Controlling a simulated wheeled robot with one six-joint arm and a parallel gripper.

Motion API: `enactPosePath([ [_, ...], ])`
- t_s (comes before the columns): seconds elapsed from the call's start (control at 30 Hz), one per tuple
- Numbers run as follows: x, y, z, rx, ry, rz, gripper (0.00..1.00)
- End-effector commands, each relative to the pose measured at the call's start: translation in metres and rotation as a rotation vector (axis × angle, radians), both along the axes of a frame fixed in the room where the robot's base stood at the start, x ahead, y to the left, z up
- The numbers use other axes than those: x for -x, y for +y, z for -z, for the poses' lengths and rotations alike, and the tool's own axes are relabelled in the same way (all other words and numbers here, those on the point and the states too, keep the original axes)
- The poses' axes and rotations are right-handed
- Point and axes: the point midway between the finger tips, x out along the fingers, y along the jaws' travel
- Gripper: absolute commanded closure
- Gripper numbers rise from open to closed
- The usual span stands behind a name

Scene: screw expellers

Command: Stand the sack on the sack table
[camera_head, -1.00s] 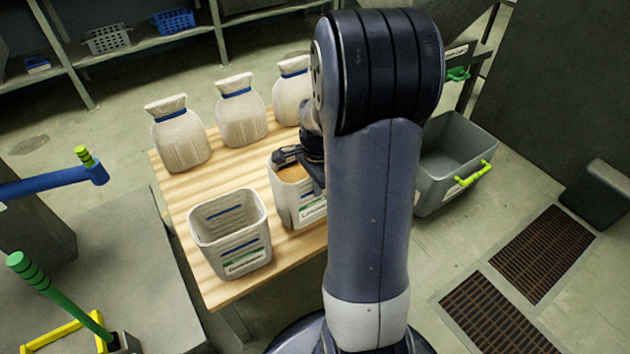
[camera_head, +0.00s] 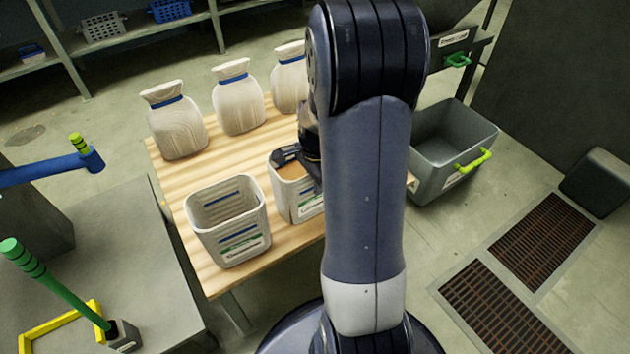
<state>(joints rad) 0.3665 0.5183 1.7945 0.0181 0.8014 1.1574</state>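Three pale sacks with blue ties stand upright in a row along the back of the wooden table: one at the left (camera_head: 178,127), one in the middle (camera_head: 239,98) and one at the right (camera_head: 289,78), partly hidden by my arm. My gripper (camera_head: 290,160) is at the rim of a white bin with brown contents (camera_head: 291,196). The arm hides part of the gripper and the bin, so I cannot tell whether the fingers are closed on the rim. The wooden table (camera_head: 181,192) carries the sacks and bins.
An empty white bin (camera_head: 229,222) stands at the table's front left. A grey crate with a yellow-green handle (camera_head: 452,150) is on the floor to the right. A grey bench with a green lever (camera_head: 45,278) is at the left. Floor grates (camera_head: 545,240) lie at the right.

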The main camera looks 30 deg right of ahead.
Motion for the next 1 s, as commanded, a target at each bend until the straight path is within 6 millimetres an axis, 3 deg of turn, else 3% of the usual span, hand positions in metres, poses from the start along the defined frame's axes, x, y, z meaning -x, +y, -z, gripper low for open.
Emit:
enactPosePath([
  [0.1,0.0,0.0,0.0,0.0,0.0,0.0,0.73],
  [0.43,0.0,0.0,-0.008,0.001,-0.002,0.0,0.73],
  [0.8,0.002,-0.001,-0.083,0.002,-0.004,0.0,0.73],
  [1.0,0.003,-0.001,-0.114,0.001,-0.002,0.0,0.73],
])
